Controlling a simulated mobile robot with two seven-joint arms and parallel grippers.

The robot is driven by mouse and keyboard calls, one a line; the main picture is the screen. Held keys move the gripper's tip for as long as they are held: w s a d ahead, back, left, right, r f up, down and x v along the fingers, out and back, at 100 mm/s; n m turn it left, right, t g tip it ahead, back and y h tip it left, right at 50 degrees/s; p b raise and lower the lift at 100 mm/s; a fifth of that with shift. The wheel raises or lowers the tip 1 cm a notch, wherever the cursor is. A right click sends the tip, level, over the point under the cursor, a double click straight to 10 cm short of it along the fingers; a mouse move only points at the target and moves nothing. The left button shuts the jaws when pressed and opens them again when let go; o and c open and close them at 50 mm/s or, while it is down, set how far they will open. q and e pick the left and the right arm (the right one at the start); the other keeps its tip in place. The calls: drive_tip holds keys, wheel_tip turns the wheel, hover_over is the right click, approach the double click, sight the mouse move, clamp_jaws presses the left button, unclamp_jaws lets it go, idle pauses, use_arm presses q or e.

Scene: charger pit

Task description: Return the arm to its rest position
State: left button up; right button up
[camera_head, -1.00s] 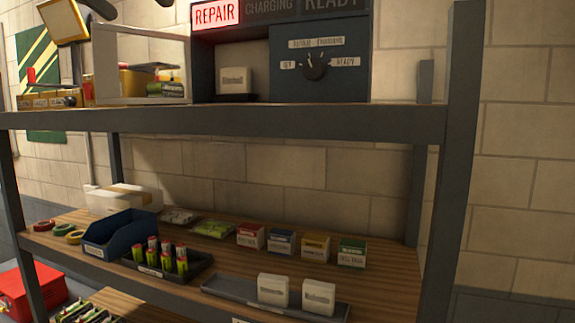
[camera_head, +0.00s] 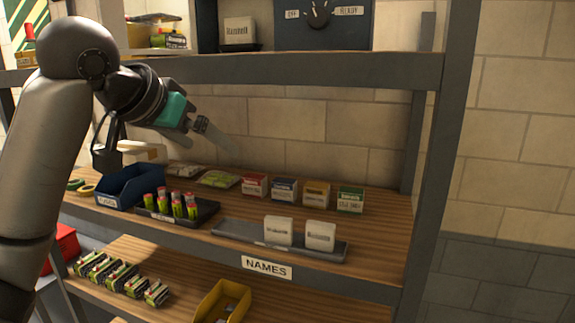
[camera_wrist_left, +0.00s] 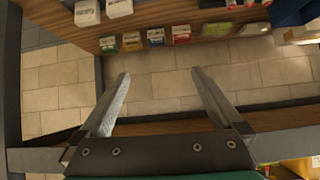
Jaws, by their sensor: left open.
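My left arm comes in from the left in the head view. Its left gripper (camera_head: 215,135) is in front of the gap between the upper shelf and the middle shelf. In the left wrist view the left gripper (camera_wrist_left: 160,95) has its two fingers wide apart with nothing between them. My right gripper is not in these views.
The upper shelf beam (camera_head: 300,70) runs just above the gripper. The middle shelf (camera_head: 370,240) holds small boxes, a grey tray (camera_head: 230,231) with two white blocks, a blue bin (camera_head: 115,190) and a dark battery tray (camera_head: 205,212). A yellow bin (camera_head: 205,300) and battery packs (camera_head: 120,275) are below.

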use_arm(q)
drive_tip(key=s+d+f+g, duration=0.1)
drive_tip(key=s+f, duration=0.2)
drive_tip(key=f, duration=0.7)
drive_tip(key=s+f+g+y, duration=0.1)
drive_tip(key=s+f, duration=0.2)
drive_tip(key=f, duration=0.7)
drive_tip(key=s+d+f+g, duration=0.1)
drive_tip(key=s+f, duration=0.2)
drive_tip(key=f, duration=0.7)
drive_tip(key=s+a+f+n+g+y, duration=0.1)
drive_tip(key=s+a+f+g, duration=0.1)
drive_tip(key=s+f, duration=0.7)
drive_tip(key=s+a+f+n+g+y, duration=0.1)
drive_tip(key=s+a+f+n+y, duration=0.3)
drive_tip(key=s, duration=0.9)
wheel_tip(320, 180, down, 34)
drive_tip(key=s+d+m+g+h+b, duration=0.1)
drive_tip(key=s+m+g+h+b, duration=0.15)
drive_tip(key=b, duration=0.85)
drive_tip(key=s+a+f+b, duration=0.1)
drive_tip(key=s+f+b, duration=0.4)
drive_tip(key=f, duration=0.7)
drive_tip(key=s+a+f+b, duration=0.1)
drive_tip(key=s+f+b, duration=0.3)
drive_tip(key=s+f, duration=0.5)
wheel_tip(320, 180, down, 3)
drive_tip(key=shift+s+a+r+b, duration=0.1)
drive_tip(key=shift+s+a+b, duration=0.15)
drive_tip(key=shift+s+b, duration=0.15)
